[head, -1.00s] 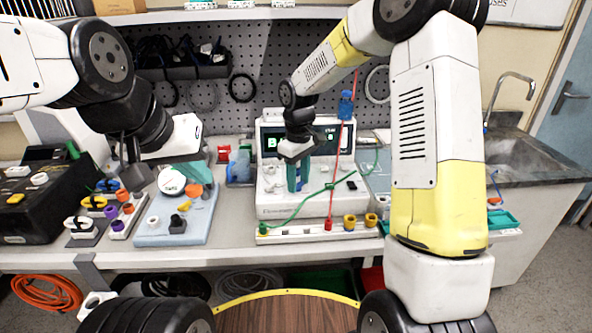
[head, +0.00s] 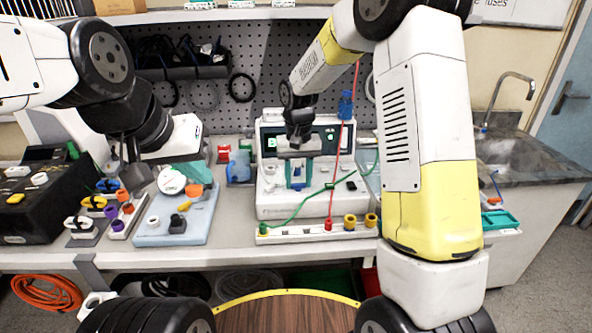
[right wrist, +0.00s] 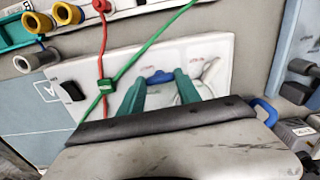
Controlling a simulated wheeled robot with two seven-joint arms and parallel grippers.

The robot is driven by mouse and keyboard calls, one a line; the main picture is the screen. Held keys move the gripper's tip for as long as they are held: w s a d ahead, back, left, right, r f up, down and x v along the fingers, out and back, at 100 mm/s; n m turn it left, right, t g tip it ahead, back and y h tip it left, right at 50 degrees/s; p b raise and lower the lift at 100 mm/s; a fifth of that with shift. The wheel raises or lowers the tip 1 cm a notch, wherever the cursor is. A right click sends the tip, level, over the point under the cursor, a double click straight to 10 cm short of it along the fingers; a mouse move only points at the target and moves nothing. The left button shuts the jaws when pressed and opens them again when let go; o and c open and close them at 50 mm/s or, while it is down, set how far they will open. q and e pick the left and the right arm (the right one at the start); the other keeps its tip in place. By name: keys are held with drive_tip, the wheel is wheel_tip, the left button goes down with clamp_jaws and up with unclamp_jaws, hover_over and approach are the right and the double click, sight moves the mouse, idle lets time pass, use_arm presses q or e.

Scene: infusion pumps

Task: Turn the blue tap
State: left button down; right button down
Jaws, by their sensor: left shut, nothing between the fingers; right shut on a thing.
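The blue tap (right wrist: 160,77) is on the pale front of the infusion pump (head: 274,208). In the right wrist view it sits between the teal fingertips of my right gripper (right wrist: 162,84). The gripper is shut on it. In the head view my right gripper (head: 298,184) points down in front of the pump, its two fingers side by side, with a bit of blue between them. My left gripper (head: 200,174) is at the left, shut and empty, above the light-blue board; the hand partly hides its fingers.
A green line and a red line (head: 335,170) cross the pump's front near my right gripper. A white rail (head: 300,233) with yellow rings lies before it. A light-blue board (head: 150,238) with small parts is at left. A sink (head: 515,155) is at right.

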sight(298, 184)
drive_tip(key=shift+m, duration=0.4)
drive_tip(key=c, duration=0.8)
unclamp_jaws()
drive_tip(key=shift+c, duration=0.2)
drive_tip(key=shift+r, duration=0.15)
wheel_tip(298, 184, up, 8)
drive_tip(key=shift+f, duration=0.2)
